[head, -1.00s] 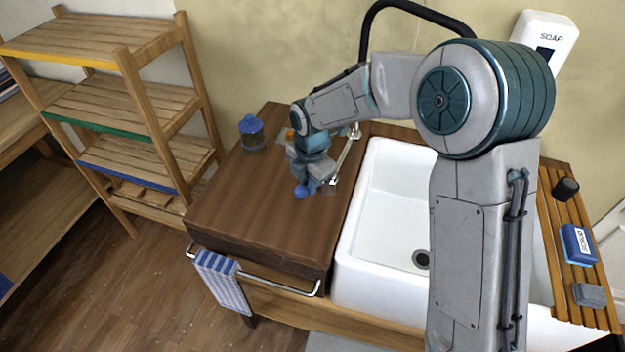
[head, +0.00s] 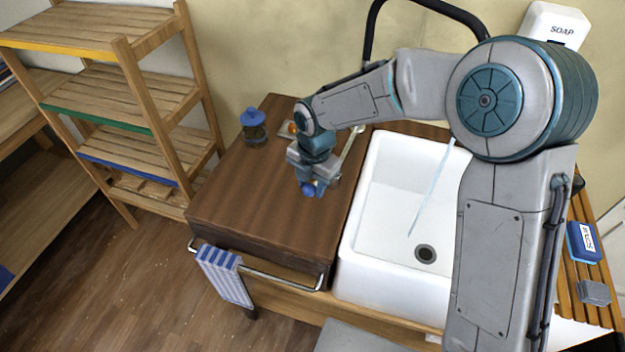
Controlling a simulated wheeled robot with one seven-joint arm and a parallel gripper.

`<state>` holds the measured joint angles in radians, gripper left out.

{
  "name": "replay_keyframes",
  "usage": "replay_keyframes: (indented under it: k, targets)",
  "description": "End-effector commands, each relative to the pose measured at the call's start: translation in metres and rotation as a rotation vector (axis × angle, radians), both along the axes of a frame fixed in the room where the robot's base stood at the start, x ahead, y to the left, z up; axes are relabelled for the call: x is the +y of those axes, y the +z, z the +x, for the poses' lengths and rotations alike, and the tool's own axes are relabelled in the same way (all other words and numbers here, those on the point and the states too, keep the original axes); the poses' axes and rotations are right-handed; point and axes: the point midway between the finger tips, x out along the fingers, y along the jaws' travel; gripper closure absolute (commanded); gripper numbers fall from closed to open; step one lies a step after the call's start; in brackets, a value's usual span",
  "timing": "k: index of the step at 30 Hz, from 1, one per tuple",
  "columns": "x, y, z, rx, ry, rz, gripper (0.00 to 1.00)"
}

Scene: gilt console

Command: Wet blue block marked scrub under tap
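The blue block (head: 583,242) with a white label lies on the slatted wooden rack right of the sink; its lettering is too small to read surely. The black arched tap (head: 372,30) stands behind the white sink (head: 385,235), its spout end hidden by my arm. A thin stream of water (head: 432,185) falls into the basin. My gripper (head: 314,190) points down over the brown wooden counter left of the sink, far from the block. A round blue thing (head: 308,189) shows at its fingertips; I cannot tell if it is held.
A jar with a blue lid (head: 253,127) stands on the back left of the counter (head: 245,190). A grey sponge-like block (head: 594,292) lies on the rack (head: 575,275). A striped towel (head: 224,276) hangs on the front rail. Wooden shelves (head: 120,120) stand at left.

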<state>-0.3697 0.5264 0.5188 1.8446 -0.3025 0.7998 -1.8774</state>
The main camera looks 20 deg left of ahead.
Motion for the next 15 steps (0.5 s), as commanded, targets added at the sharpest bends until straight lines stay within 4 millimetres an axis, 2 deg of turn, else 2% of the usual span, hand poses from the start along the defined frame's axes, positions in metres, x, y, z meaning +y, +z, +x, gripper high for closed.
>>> replay_keyframes:
  k: [5,8,11,15]
  targets:
    - [-0.003,0.002,0.004,-0.005,-0.009,0.001,0.65]
    - [-0.003,0.011,0.005,-0.007,-0.009,0.002,0.65]
    - [-0.005,0.027,0.005,-0.009,-0.01,0.003,0.65]
    - [-0.006,0.059,0.004,-0.011,-0.01,0.004,0.65]
